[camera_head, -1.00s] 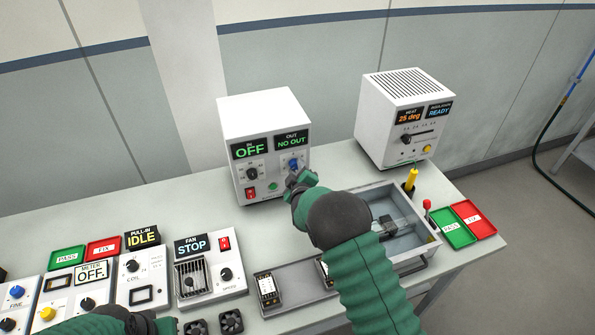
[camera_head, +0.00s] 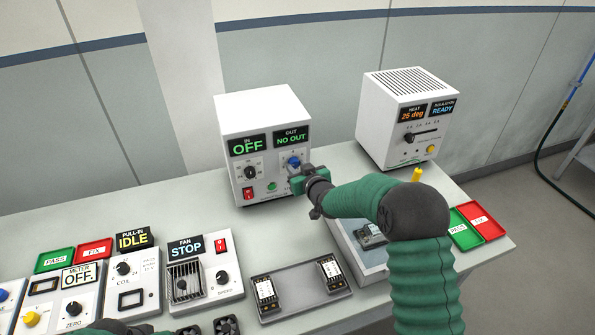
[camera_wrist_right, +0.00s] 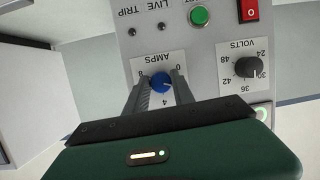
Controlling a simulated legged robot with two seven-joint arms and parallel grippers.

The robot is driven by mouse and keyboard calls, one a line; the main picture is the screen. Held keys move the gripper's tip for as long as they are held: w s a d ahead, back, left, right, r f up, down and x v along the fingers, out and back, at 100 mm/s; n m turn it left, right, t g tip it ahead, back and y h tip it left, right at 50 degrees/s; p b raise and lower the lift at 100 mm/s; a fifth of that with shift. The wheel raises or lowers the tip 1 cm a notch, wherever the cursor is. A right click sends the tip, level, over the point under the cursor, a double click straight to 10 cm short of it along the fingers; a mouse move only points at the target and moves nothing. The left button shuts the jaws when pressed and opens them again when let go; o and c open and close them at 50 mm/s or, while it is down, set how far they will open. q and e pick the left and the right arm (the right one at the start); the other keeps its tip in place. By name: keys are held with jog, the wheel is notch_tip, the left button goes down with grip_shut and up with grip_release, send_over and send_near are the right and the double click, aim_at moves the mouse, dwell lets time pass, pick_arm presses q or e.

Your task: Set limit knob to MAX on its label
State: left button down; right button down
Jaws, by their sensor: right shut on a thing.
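The blue AMPS knob (camera_head: 293,161) is on the front of a white box (camera_head: 262,105) with IN and OUT displays. In the right wrist view the knob (camera_wrist_right: 160,83) sits on a white label (camera_wrist_right: 158,67) marked 0, 4 and 8; I see no word MAX there. The knob's exact pointer direction is hard to tell. My right gripper (camera_wrist_right: 160,86) is shut on the knob, one finger on each side. In the head view this gripper (camera_head: 298,172) reaches the panel from the right. Only a piece of my left arm shows at the bottom edge.
A black VOLTS knob (camera_wrist_right: 248,67), green button (camera_wrist_right: 199,16) and red switch (camera_wrist_right: 250,8) are close by. A second white box (camera_head: 400,115) stands to the right. Several small panels line the table's left front. Green and red trays (camera_head: 482,222) lie at right.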

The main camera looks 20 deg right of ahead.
jog(key=shift+w+r+m+y, duration=0.15)
jog(key=shift+r+m+y, duration=0.15)
jog(key=shift+r+m, duration=0.1)
dwell(0.3)
jog(key=c, duration=1.4)
grip_release()
jog(key=o, duration=0.3)
jog(key=shift+f, duration=0.2)
jog(key=shift+s+d, duration=0.1)
jog(key=shift+s, duration=0.35)
jog(key=b+v, duration=0.1)
jog(key=v, duration=1.5)
